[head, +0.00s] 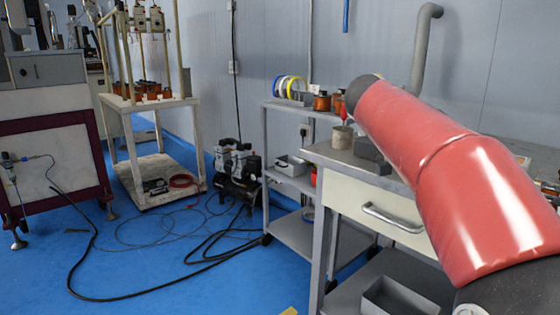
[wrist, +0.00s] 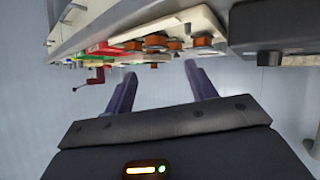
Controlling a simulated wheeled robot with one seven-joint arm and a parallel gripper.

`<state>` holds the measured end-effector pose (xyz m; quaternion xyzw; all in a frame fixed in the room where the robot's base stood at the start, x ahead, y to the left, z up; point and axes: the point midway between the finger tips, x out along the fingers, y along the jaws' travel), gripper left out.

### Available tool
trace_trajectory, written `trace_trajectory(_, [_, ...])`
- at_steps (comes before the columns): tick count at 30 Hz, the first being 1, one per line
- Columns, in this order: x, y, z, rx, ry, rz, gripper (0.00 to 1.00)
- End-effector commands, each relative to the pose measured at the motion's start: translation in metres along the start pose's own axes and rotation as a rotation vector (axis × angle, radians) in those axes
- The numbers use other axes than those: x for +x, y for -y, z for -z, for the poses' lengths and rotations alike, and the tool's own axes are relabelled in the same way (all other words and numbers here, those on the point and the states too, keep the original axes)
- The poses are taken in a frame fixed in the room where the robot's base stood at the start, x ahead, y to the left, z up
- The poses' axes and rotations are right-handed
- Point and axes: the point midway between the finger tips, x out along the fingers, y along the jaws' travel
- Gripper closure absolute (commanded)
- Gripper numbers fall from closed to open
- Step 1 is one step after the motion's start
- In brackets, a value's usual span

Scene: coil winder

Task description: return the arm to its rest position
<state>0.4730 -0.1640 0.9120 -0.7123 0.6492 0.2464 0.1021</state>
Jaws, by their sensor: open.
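My arm (head: 430,165), with red covers and dark joints, reaches across the right side of the head view, in front of the grey workbench. My gripper is not seen in the head view. In the wrist view my gripper (wrist: 160,92) shows its two fingers spread well apart, with nothing between them. Beyond the fingertips is a bench seen at an odd angle, with several copper-coloured coils (wrist: 157,42) on a pale board. The fingers look apart from these things.
The workbench (head: 375,205) has a drawer and holds a cup (head: 342,137). A grey shelf cart (head: 283,183) with coils stands beside it. A black compressor (head: 238,172) and loose cables lie on the blue floor. A white stand (head: 160,180) is at left. Floor at front left is mostly open.

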Motion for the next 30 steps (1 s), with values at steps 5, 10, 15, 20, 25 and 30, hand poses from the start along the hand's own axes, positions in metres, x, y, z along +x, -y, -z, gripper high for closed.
trace_trajectory(5, [-0.006,-0.015,-0.032,-0.189,0.076,0.106,0.44])
trace_trajectory(10, [-0.011,-0.036,-0.082,-0.413,0.172,0.262,0.44])
trace_trajectory(15, [-0.019,-0.074,-0.169,-0.689,0.287,0.545,0.44])
trace_trajectory(20, [-0.029,-0.106,-0.255,-0.856,0.343,0.851,0.44])
trace_trajectory(25, [-0.035,-0.124,-0.308,-0.912,0.344,1.052,0.44])
trace_trajectory(30, [-0.036,-0.128,-0.323,-0.924,0.339,1.11,0.44])
